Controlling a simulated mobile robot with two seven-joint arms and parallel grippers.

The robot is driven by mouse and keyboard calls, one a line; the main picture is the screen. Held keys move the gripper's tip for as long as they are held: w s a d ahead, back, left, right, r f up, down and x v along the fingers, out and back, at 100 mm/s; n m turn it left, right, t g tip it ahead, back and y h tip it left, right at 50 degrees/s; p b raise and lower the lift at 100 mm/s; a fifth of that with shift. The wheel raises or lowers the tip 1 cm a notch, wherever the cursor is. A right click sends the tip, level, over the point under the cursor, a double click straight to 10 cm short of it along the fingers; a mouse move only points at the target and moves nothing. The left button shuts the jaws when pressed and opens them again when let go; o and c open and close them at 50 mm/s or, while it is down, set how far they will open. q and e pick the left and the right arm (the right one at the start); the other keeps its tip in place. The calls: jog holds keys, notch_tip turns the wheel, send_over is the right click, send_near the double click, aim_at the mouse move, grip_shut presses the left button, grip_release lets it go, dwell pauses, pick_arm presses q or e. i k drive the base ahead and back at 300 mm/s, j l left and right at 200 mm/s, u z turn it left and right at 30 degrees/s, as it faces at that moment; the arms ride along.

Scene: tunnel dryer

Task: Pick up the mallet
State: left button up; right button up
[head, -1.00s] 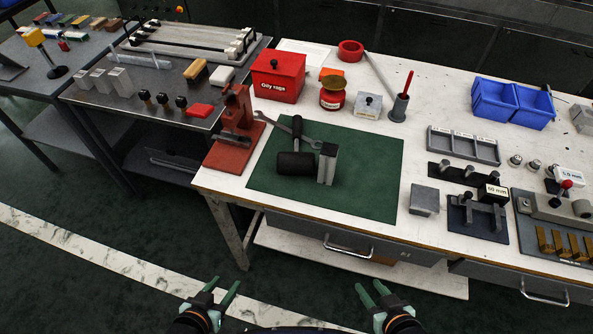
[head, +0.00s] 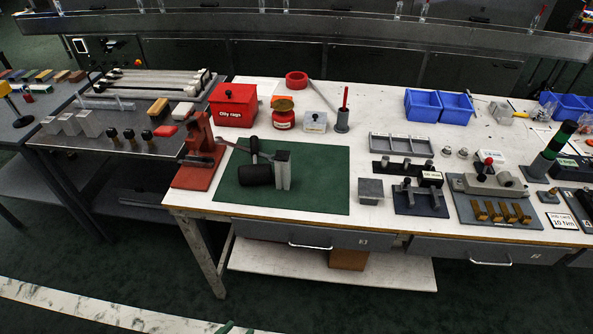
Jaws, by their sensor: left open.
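The mallet (head: 257,175) lies on the green mat (head: 325,190) on the white workbench. Its black cylindrical head faces me and its dark handle points away. A grey upright block (head: 283,170) stands close to the right of the head. A wrench (head: 236,146) lies by the handle, partly hidden behind it. Only the green fingertips of my left gripper (head: 227,327) show at the bottom edge, well short of the bench and apart from the mallet. My right gripper is out of view.
A red stand (head: 197,155) is left of the mat. Behind the mat are a red oily rags box (head: 233,106), a red jar (head: 283,114) and a grey holder (head: 343,118). Fixtures and blue bins (head: 423,103) fill the right. The mat's right part is clear.

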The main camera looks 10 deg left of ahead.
aim_at(254, 173)
jog(key=j+z, duration=0.2)
jog(key=z, duration=0.15)
jog(key=j+z, duration=0.25)
jog(key=z, duration=0.15)
jog(key=j, duration=2.75)
